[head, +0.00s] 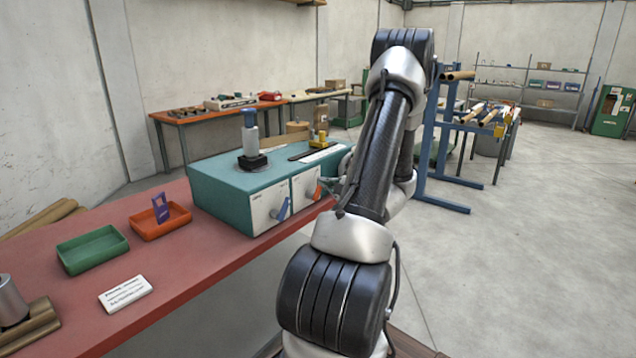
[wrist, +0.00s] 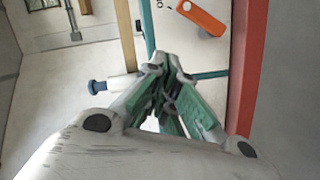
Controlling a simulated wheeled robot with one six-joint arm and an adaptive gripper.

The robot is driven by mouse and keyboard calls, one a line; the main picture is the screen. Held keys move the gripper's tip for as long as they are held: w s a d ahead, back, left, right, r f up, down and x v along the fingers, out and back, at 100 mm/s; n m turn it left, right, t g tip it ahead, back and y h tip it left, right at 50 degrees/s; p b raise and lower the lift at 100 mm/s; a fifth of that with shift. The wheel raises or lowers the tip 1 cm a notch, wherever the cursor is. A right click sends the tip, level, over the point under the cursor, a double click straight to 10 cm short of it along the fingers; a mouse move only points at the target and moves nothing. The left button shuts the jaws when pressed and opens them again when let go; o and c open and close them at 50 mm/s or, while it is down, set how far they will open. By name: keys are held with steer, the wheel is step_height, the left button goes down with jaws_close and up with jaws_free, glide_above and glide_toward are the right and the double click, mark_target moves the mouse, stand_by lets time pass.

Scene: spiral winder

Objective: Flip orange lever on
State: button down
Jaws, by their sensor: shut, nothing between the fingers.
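The orange lever (head: 313,190) is on the white front panel of the teal machine box (head: 222,190), on the right of its two panels. In the wrist view the orange lever (wrist: 205,12) lies at the top edge, slanting across the white panel, with small lettering to its left. My gripper (wrist: 168,68) is shut and empty, with its green-sided fingers pointing up the picture toward the panel. The tips appear below and left of the lever, apart from it. In the head view my arm hides most of my gripper, by the right end of the box.
A blue lever (head: 281,210) is on the left panel. The box stands on a red bench (head: 185,255) with an orange tray (head: 150,232), a green tray (head: 78,262) and a white label card (head: 126,291). A blue rack (head: 433,150) stands behind my arm. The floor at right is clear.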

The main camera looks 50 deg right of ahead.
steer(key=shift+s+a+r, duration=0.1)
steer(key=shift+s, duration=0.6)
steer(key=shift+s+a+r, duration=0.1)
steer(key=shift+s, duration=0.6)
steer(key=s+a+f+n+g+y, duration=0.1)
steer(key=s+a+n+g+y, duration=0.45)
steer(key=a+n, duration=0.8)
steer(key=s+a+f+n+g+y, duration=0.1)
steer(key=s+a+n+g+y, duration=0.6)
steer(key=n, duration=1.2)
steer(key=s+a+r+n+g+h, duration=0.2)
steer(key=s+a+r+n+h, duration=0.15)
steer(key=n, duration=0.55)
steer(key=s+a+r+n+g+h, duration=0.2)
steer(key=a+r+n+h, duration=0.15)
steer(key=n, duration=0.55)
steer(key=w+a+r+n+t+h, duration=0.2)
steer(key=a+r+n+t+h, duration=0.1)
steer(key=a+r+n, duration=0.4)
step_height(320, 180, up, 4)
steer(key=n+t, duration=0.1)
steer(key=n, duration=0.1)
steer(key=shift+a+n, duration=0.35)
